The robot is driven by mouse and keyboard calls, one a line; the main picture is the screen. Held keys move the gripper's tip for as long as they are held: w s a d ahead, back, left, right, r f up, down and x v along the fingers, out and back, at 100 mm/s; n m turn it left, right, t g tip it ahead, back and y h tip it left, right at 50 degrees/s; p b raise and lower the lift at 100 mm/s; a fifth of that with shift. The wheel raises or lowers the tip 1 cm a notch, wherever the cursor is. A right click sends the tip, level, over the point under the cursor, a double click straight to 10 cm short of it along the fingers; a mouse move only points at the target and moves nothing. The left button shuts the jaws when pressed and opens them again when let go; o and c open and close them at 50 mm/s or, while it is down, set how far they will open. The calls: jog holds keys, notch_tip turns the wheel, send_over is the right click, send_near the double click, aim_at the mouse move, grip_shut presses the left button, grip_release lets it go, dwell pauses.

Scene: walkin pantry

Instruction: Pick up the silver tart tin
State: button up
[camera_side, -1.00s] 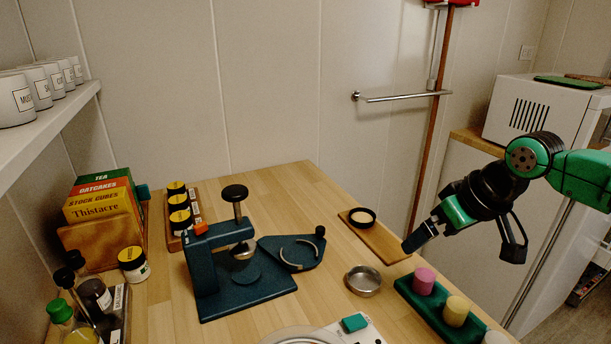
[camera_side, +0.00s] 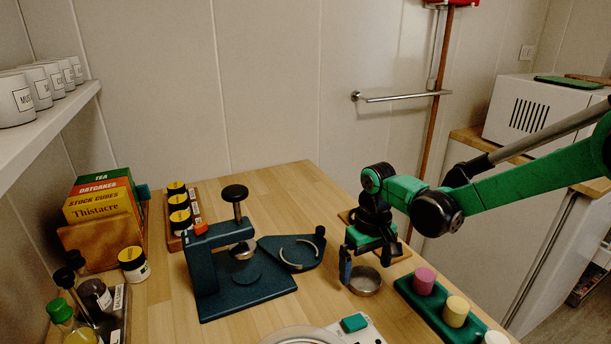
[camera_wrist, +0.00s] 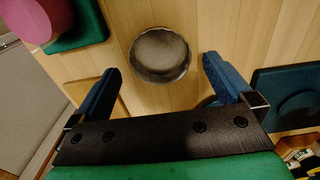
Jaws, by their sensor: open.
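The silver tart tin (camera_side: 366,283) is a small round shallow metal dish lying on the wooden counter, left of the green tray. In the wrist view the tin (camera_wrist: 160,54) sits upright, a little beyond the fingertips and roughly centred between them. My gripper (camera_wrist: 160,78) is open and empty, with its two blue fingers apart. In the side view my gripper (camera_side: 362,264) hangs just above and around the back of the tin, with one finger beside the tin's left edge. Whether a finger touches the tin is unclear.
A green tray (camera_side: 408,291) with pink (camera_side: 424,281) and yellow (camera_side: 456,311) cylinders stands right of the tin. A dark blue press (camera_side: 240,290) stands left. A wooden board (camera_side: 402,252) lies behind, partly hidden by my arm. A white scale (camera_side: 362,331) is in front.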

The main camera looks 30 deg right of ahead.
aim_at(364, 281)
jog(key=shift+f, duration=1.25)
jog(key=c, duration=1.1)
jog(key=shift+r, duration=0.15)
